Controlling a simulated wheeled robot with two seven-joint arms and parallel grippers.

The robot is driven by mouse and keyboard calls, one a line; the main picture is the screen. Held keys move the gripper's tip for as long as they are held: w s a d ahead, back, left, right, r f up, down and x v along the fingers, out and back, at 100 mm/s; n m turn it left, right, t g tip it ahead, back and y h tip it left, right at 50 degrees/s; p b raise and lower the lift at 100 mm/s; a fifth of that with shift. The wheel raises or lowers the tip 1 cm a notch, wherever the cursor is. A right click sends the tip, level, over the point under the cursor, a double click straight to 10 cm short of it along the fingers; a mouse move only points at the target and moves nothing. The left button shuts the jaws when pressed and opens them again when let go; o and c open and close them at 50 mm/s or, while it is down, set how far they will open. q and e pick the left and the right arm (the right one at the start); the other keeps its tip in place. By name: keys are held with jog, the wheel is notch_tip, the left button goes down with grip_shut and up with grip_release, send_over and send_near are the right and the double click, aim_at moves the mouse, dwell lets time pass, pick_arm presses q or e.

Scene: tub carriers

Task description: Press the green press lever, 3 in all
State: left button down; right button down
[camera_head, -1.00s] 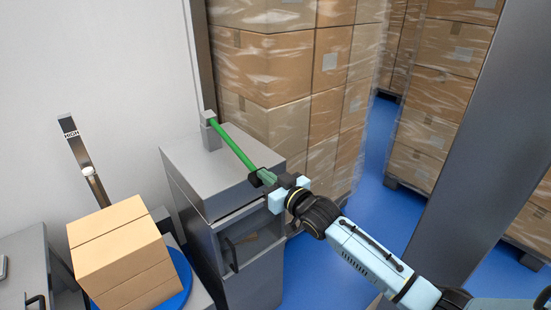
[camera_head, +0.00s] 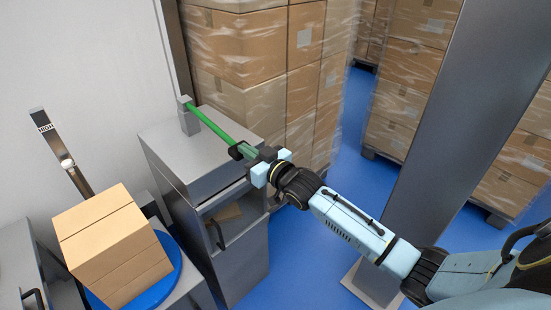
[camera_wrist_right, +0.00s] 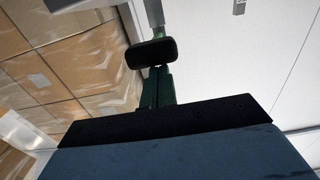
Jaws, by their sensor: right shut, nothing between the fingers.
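The green press lever (camera_head: 212,125) slopes down from a grey post (camera_head: 188,117) on top of a grey metal cabinet (camera_head: 200,148) toward the cabinet's front. Its black end grip (camera_head: 237,152) is by my right gripper (camera_head: 248,154), whose fingers are shut and empty. In the right wrist view the black grip (camera_wrist_right: 152,53) is just beyond the closed fingers (camera_wrist_right: 158,86); I cannot tell whether they touch it. My left gripper is not in view.
A cardboard box (camera_head: 112,240) sits on a blue round plate (camera_head: 165,278) at left. A strip marked HIGH (camera_head: 60,152) stands behind it. Wrapped box stacks (camera_head: 250,85) rise behind the cabinet. A grey pillar (camera_head: 432,120) stands right of my arm. Blue floor (camera_head: 320,260) is clear between.

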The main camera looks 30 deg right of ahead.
jog(key=v, duration=0.9)
jog(key=shift+s+d+f, duration=0.2)
jog(key=shift+s, duration=0.2)
jog(key=s+d+f+m+g+h+b, duration=0.1)
jog(key=s+f+g, duration=0.25)
jog(key=f, duration=0.85)
jog(key=s+d+f+g+h+b, duration=0.15)
jog(key=s+f, duration=0.35)
jog(key=f, duration=0.7)
jog(key=s+d+f+m+g+h, duration=0.1)
jog(key=s+f+g+h, duration=0.2)
jog(key=f, duration=0.9)
jog(key=s+a+f+g, duration=0.2)
jog(key=s+f, duration=0.4)
jog(key=s, duration=0.5)
jog(key=s+a+f+n+g+b, duration=0.1)
jog(key=s+a+f+g, duration=0.1)
jog(key=s+f, duration=0.5)
jog(key=s+a+f+g+y, duration=0.1)
jog(key=s+f+g, duration=0.3)
jog(key=s, duration=1.2)
notch_tip(320, 180, down, 3)
jog(key=shift+a+r+n, duration=0.25)
jog(key=shift+a+n, duration=0.05)
jog(key=shift+a, duration=0.2)
